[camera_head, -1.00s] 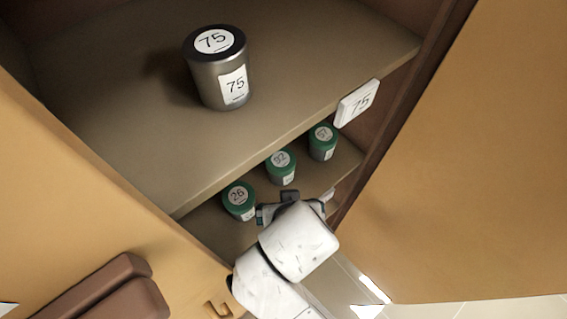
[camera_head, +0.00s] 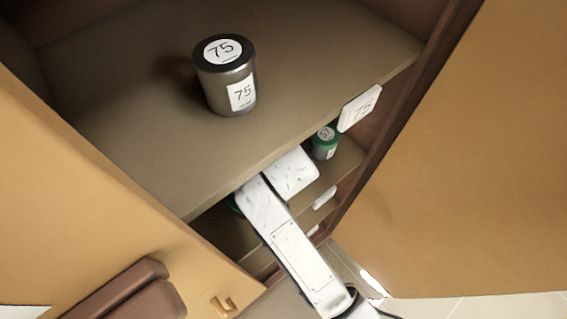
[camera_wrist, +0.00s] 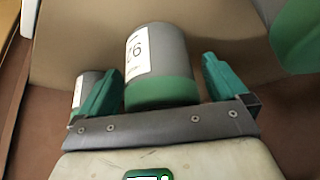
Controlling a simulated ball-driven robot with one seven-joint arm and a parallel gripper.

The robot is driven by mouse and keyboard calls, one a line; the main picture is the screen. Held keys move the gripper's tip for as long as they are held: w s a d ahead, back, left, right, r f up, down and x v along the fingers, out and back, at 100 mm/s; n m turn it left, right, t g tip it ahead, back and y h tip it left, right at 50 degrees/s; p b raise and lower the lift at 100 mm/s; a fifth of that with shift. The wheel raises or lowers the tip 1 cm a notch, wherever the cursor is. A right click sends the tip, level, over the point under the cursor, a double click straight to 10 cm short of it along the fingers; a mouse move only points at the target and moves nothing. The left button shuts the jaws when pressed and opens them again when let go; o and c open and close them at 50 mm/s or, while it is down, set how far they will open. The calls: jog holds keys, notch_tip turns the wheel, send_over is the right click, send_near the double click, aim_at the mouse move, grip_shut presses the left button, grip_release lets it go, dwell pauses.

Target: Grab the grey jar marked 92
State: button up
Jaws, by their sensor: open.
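A grey jar with a green lid (camera_wrist: 176,62) stands between the two green fingers of my gripper (camera_wrist: 160,72) in the wrist view. That view appears upside down, with the lid lowest in the picture. Its white label is partly seen, and its inverted digits fit 92. The fingers are open on either side, with a gap visible at least on the right. In the head view my arm hides the gripper and this jar on the lower shelf (camera_head: 345,165).
A large dark-lidded jar marked 75 (camera_head: 226,85) stands on the upper shelf (camera_head: 130,130), above my arm. A green-lidded jar (camera_head: 325,143) is right of my arm; another green lid (camera_head: 236,203) peeks out left. Open doors (camera_head: 480,170) flank the cabinet.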

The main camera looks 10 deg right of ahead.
jog(key=shift+w+f, duration=0.15)
jog(key=shift+f, duration=0.15)
jog(key=shift+c, duration=0.2)
jog(key=c, duration=1)
jog(key=shift+c, duration=0.5)
jog(key=shift+r, duration=0.1)
